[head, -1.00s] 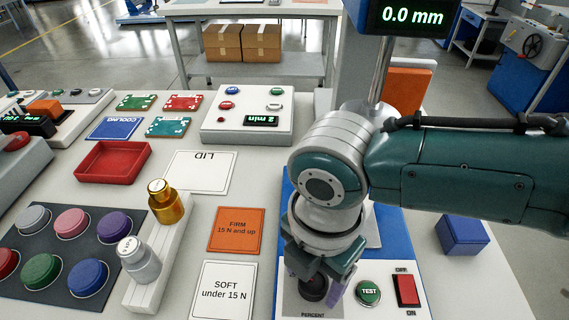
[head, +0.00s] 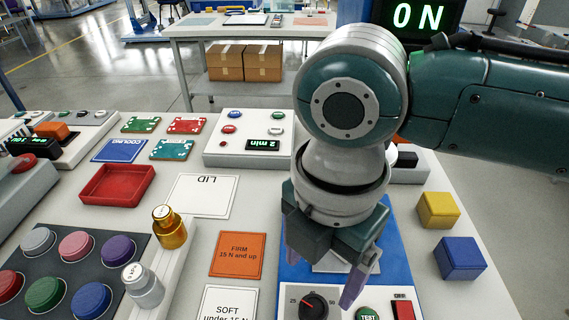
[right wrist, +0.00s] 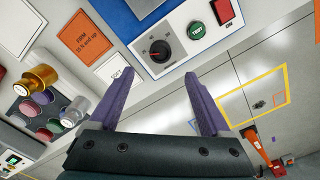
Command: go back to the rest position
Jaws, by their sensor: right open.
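My right gripper (head: 330,275) is open and empty, with purple fingers. It hangs above the blue test machine's front panel in the head view. In the right wrist view the gripper (right wrist: 158,105) shows both fingers spread wide with nothing between them. Beyond the fingertips is the black percent dial (right wrist: 159,51) with a red pointer; the dial also shows in the head view (head: 314,306). The green TEST button (head: 367,314) and the red switch (head: 403,310) are beside it. My left gripper is in no view.
A yellow cube (head: 438,210) and a blue cube (head: 460,258) lie at the right. Orange FIRM (head: 238,255) and white SOFT (head: 228,303) cards lie left of the machine. A gold weight (head: 169,228) and a silver weight (head: 143,287) stand further left. A display (head: 416,17) reads "0 N".

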